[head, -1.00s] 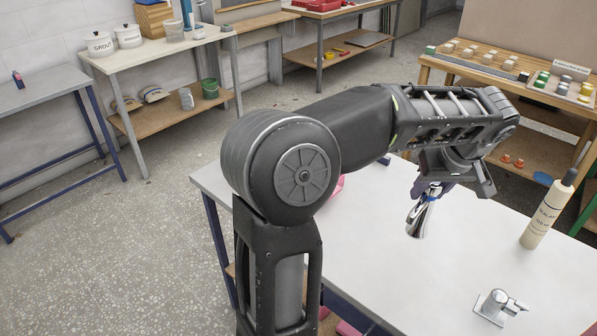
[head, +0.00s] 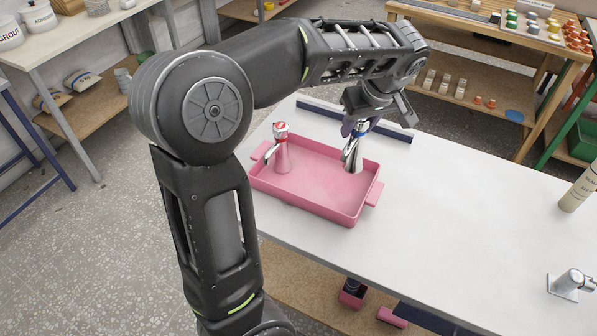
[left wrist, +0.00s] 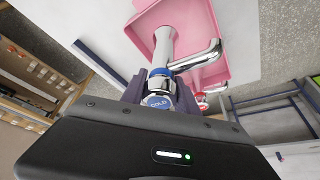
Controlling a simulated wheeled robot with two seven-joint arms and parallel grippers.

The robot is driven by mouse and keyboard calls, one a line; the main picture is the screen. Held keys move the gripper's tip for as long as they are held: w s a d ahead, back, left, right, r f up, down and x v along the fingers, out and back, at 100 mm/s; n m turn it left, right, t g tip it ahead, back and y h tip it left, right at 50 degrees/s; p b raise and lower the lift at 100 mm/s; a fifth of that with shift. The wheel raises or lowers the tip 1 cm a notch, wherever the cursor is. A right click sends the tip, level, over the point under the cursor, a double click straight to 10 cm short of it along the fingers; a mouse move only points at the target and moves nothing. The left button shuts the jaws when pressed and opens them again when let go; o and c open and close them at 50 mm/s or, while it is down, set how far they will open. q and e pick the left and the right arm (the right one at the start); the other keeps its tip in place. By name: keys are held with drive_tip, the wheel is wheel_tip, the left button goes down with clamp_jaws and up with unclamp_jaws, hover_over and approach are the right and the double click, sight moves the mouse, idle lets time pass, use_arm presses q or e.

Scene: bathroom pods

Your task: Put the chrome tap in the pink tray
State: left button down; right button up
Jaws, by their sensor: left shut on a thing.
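My left gripper (head: 357,122) is shut on a chrome tap (head: 353,157) with a blue band. The tap is upright, over the right part of the pink tray (head: 302,205); whether its base touches the tray floor I cannot tell. In the left wrist view the held tap (left wrist: 198,58) shows its spout and a blue cap reading COLD, with the pink tray (left wrist: 214,30) beyond. My right gripper is not in view.
A dark rail (head: 390,130) lies behind the tray. A chrome fitting on a plate (head: 572,284) and a sealant bottle (head: 580,188) stand at the right. The white table (head: 450,215) is clear between them and the tray.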

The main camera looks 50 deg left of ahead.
sight(354, 158)
use_arm(q)
drive_tip(key=shift+w+d+r, duration=0.1)
drive_tip(key=shift+d, duration=0.2)
drive_tip(key=shift+a+f, duration=0.15)
drive_tip(key=shift+f, duration=0.4)
drive_tip(key=shift+f+p, duration=0.5)
drive_tip(key=shift+f, duration=2.1)
wheel_tip(354, 158, down, 3)
drive_tip(key=shift+f+p, duration=0.2)
drive_tip(key=shift+p, duration=0.15)
drive_tip(key=shift+f, duration=0.2)
